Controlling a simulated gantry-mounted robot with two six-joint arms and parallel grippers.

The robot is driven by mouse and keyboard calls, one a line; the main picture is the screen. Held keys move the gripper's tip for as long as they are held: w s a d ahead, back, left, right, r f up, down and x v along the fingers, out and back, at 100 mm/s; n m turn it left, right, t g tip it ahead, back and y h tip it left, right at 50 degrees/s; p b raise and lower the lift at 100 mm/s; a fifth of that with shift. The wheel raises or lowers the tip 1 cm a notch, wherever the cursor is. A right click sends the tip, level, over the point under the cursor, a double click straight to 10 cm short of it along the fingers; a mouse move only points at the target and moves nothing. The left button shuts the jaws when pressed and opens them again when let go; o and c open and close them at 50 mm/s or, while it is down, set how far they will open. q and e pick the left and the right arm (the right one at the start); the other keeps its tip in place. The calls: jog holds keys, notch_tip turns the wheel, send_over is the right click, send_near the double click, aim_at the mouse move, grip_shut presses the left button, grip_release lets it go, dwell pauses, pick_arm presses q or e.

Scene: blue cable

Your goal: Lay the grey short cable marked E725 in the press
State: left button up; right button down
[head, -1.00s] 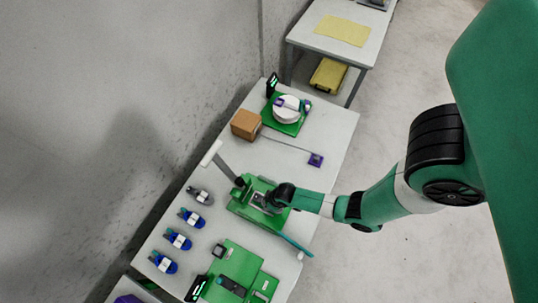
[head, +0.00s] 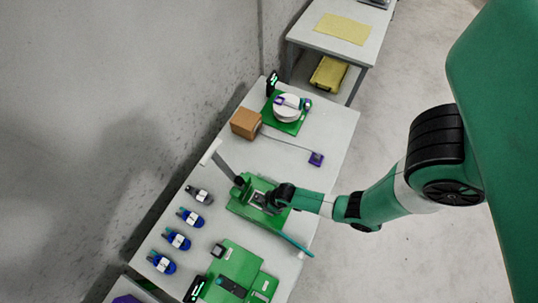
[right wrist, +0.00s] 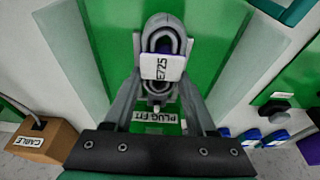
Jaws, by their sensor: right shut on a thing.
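The grey short cable (right wrist: 152,88) is a coiled bundle with a white tag reading E725 in the right wrist view. My right gripper (right wrist: 160,52) is shut on it, with one finger on each side. Below it is a green surface with a label reading PLUG FIT (right wrist: 155,117). In the head view my right gripper (head: 264,198) is over the green press (head: 240,211), which has a raised lever at its back left. The cable is too small there to make out, and I cannot tell whether it touches the press. My left gripper is not in view.
Several tagged coils, one grey (head: 200,194) and the others blue (head: 178,239), lie along the table's left side. A green fixture (head: 240,264) is at the front. A cardboard box (head: 246,123) and a green stand with a white drum (head: 287,108) are at the back.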

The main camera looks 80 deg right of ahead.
jog(key=shift+f+b, duration=0.45)
jog(key=shift+f, duration=0.1)
jog(key=shift+c, duration=0.7)
grip_release()
jog(key=shift+r, duration=0.1)
notch_tip(320, 180, up, 8)
jog(key=p, duration=0.8)
